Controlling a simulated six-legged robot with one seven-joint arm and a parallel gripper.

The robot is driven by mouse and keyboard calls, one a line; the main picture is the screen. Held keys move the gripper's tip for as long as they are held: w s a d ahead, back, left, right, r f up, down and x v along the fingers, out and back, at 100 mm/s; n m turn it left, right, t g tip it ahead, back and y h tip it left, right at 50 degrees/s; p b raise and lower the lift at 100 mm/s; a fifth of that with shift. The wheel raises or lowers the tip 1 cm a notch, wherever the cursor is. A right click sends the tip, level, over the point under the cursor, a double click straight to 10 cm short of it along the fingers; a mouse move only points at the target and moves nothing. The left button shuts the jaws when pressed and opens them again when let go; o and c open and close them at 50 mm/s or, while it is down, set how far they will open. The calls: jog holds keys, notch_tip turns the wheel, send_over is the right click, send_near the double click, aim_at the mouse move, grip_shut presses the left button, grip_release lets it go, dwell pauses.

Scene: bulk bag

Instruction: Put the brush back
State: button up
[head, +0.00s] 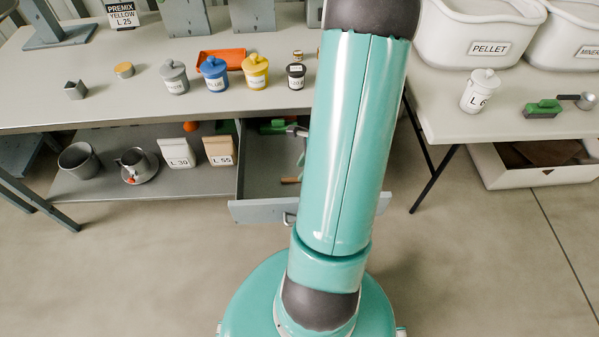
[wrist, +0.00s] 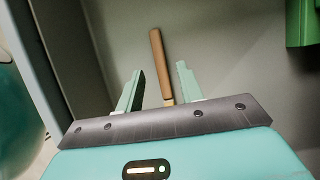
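A green block with a dark underside (head: 543,108), which looks like a brush, lies on the right-hand table. In the wrist view my gripper (wrist: 159,69) is open, its two pale green fingers apart inside the grey drawer. A brown wooden handle (wrist: 157,50) shows between the fingers; I cannot tell how deep it lies or what is on its end. A brown handle also shows in the drawer in the head view (head: 290,180). The drawer (head: 255,211) is pulled out under the left table.
Another green thing (head: 273,127) lies at the back of the drawer; a green piece (wrist: 302,22) shows in the wrist view. A metal scoop (head: 584,100) and a white lidded jar (head: 480,92) are near the brush-like block. Lidded pots stand on the left table (head: 130,103).

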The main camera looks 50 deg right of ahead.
jog(key=v, duration=0.8)
jog(key=w+a+r+n+h, duration=0.1)
jog(key=w+a+r+n, duration=0.3)
jog(key=a+r+n, duration=0.35)
jog(key=w+a+r+n+h, duration=0.1)
jog(key=w+a+r+n, duration=0.3)
jog(key=a+r+n, duration=0.4)
jog(key=s+a+r+n+t, duration=0.1)
jog(key=s+a+r+n, duration=0.1)
jog(key=a+r+n, duration=0.2)
jog(key=s+a+r+n+t+h, duration=0.1)
jog(key=s+a+r+n, duration=0.1)
jog(key=a+r+n, duration=0.3)
jog(key=a+n, duration=0.3)
jog(key=a, duration=0.4)
jog(key=shift+s+a+r, duration=0.15)
jog(key=shift+s, duration=0.05)
